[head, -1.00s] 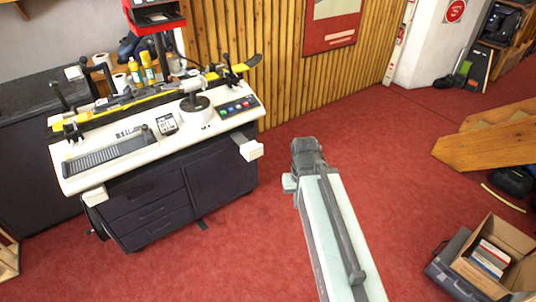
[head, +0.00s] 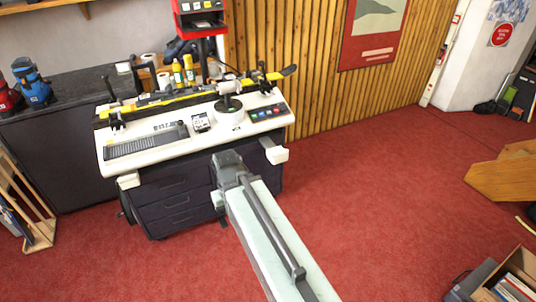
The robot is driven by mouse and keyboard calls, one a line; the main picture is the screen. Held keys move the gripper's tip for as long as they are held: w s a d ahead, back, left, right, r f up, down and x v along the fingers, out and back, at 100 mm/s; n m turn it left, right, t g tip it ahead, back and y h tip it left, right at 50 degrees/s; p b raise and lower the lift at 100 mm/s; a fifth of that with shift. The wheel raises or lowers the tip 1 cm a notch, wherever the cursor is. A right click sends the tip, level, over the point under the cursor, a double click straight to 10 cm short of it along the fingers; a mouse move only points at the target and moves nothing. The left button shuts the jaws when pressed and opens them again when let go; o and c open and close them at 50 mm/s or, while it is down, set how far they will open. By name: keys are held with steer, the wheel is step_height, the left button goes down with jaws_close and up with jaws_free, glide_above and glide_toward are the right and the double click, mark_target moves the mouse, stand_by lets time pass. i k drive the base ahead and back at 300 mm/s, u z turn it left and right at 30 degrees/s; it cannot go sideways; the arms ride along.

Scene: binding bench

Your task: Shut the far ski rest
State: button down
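The binding bench (head: 150,155) has a white top and dark drawers below. Two white blocks that look like ski rests stick out from its front edge. One is at the right end (head: 276,155) and protrudes clearly. The other is at the left end (head: 129,181). I cannot tell for certain which the task calls far. A ski (head: 200,92) lies along the back of the bench top. My gripper (head: 228,160) shows at the end of my arm, over the bench's front between the two blocks and apart from both in the picture. Its fingers are hidden from this angle.
Bottles (head: 189,68) stand behind the bench, and a red-topped stand (head: 200,22) rises there. A wooden rack (head: 38,235) is at the left. A cardboard box (head: 520,272) and a wooden piece (head: 505,178) are at the right. Red carpet (head: 380,190) is clear between.

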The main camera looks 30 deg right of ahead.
mark_target(276, 155)
steer(key=u, duration=0.15)
steer(key=i, duration=1)
steer(key=z, duration=0.1)
